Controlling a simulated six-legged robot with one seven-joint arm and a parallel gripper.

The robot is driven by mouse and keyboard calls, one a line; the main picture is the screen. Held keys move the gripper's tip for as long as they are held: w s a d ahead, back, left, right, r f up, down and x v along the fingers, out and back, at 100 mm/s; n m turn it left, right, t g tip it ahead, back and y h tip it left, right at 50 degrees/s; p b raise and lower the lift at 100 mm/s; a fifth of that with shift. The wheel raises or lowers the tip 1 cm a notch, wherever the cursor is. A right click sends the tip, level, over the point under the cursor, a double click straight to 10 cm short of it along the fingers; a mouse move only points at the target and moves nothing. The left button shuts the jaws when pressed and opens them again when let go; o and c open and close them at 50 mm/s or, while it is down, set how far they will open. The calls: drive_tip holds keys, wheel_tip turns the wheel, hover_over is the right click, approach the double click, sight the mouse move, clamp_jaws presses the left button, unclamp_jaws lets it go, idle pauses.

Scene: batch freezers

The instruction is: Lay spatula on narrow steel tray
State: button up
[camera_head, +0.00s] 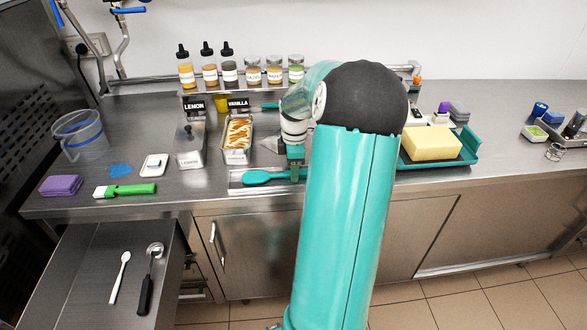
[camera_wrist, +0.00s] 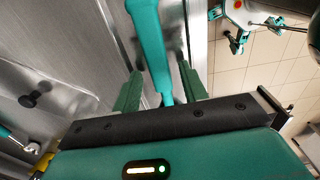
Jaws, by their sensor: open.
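The teal spatula (camera_head: 262,177) lies on the narrow steel tray (camera_head: 235,187) at the counter's front edge, its broad end to the left. My gripper (camera_head: 296,170) is low over the tray's right part, partly hidden by my arm. In the wrist view my gripper (camera_wrist: 162,88) is open, with one finger on each side of the spatula's teal handle (camera_wrist: 149,42). I cannot tell whether the fingers touch it. My arm hides the tray's right end in the head view.
Lemon (camera_head: 190,150) and vanilla (camera_head: 237,138) containers stand behind the tray. A green-handled brush (camera_head: 125,190) and purple sponge (camera_head: 60,186) lie left. A teal tray (camera_head: 463,155) holding a yellow block (camera_head: 430,142) is right. An open drawer (camera_head: 85,260) juts out front-left.

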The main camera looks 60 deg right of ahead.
wheel_tip(320, 180, up, 12)
drive_tip(key=w+a+r+h, duration=0.1)
drive_tip(key=w+a+r, duration=0.2)
drive_tip(key=a, duration=0.5)
drive_tip(key=a+r+m+t+h, duration=0.1)
drive_tip(key=a+r+m, duration=0.2)
drive_tip(key=a, duration=1.1)
drive_tip(key=s+a+m+t+y, duration=0.1)
drive_tip(key=s+a, duration=0.3)
drive_tip(key=a, duration=0.6)
drive_tip(key=s+a+f+m+t, duration=0.1)
drive_tip(key=s+a+m+t, duration=0.2)
drive_tip(key=a, duration=0.7)
drive_tip(key=shift+s+a+f+m+y, duration=0.2)
drive_tip(key=shift+s+m+y, duration=0.3)
drive_tip(key=shift+s, duration=0.7)
